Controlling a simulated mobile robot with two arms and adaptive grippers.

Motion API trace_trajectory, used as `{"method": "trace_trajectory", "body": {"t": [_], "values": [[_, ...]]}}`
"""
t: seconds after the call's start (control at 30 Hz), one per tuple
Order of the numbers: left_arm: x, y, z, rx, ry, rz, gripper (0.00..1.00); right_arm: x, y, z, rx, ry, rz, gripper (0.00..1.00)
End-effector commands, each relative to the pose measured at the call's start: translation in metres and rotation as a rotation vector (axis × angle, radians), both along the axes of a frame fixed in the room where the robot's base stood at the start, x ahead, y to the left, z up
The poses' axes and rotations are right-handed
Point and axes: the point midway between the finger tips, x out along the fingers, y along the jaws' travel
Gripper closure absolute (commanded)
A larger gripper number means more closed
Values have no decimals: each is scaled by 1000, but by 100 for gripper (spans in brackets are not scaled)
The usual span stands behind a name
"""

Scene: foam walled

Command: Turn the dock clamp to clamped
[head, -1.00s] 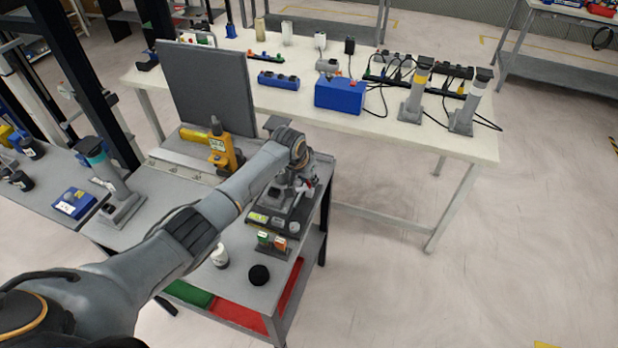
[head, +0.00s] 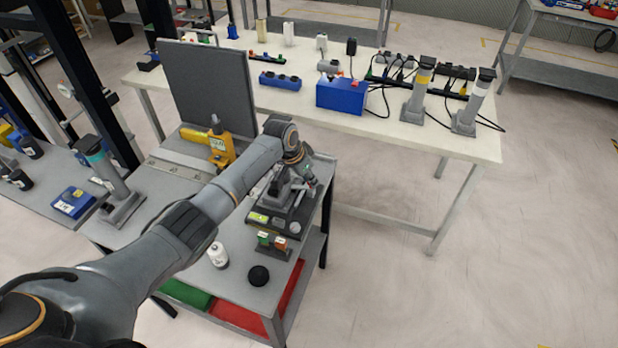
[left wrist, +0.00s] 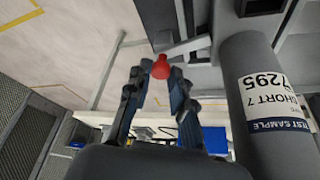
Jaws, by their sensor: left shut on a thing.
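The dock (head: 268,220) is a dark grey unit on the near cart, with a yellow-green label at its front left. Its clamp lever ends in a red knob (left wrist: 160,68), seen in the left wrist view. My left gripper (left wrist: 161,72) has its fingertips on either side of this knob and is shut on it. In the head view the left gripper (head: 304,172) is over the back of the dock, and my wrist hides much of the clamp. A grey cylinder (left wrist: 262,85) with a white and blue test sample label stands right beside the gripper in the left wrist view. My right gripper is not in view.
On the cart, a yellow device (head: 221,148) stands behind my forearm. A white bottle (head: 218,254), a black knob-like piece (head: 259,275) and a small block with green and orange parts (head: 272,243) are near the front. A white table (head: 400,140) stands behind.

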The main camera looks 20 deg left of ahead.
Motion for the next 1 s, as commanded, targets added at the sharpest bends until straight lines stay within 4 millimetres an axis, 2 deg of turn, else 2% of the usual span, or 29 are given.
{"method": "trace_trajectory", "body": {"t": [0.07, 0.1, 0.2, 0.57, 0.73, 0.8, 1.0], "values": [[-1, 0, -2, 2, 5, 0, 100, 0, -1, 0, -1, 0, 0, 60], [-1, 0, -2, 2, 5, 1, 76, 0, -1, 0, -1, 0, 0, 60], [-1, 0, -2, 1, 4, 1, 56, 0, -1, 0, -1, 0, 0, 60], [-1, 0, 2, 0, 0, 1, 56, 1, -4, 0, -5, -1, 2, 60], [-5, 5, 18, 0, -2, 0, 56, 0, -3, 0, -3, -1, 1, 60], [-10, 7, 28, 0, -1, 0, 56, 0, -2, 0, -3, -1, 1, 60], [-45, 31, 25, 4, 4, 3, 56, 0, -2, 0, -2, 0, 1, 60]]}}
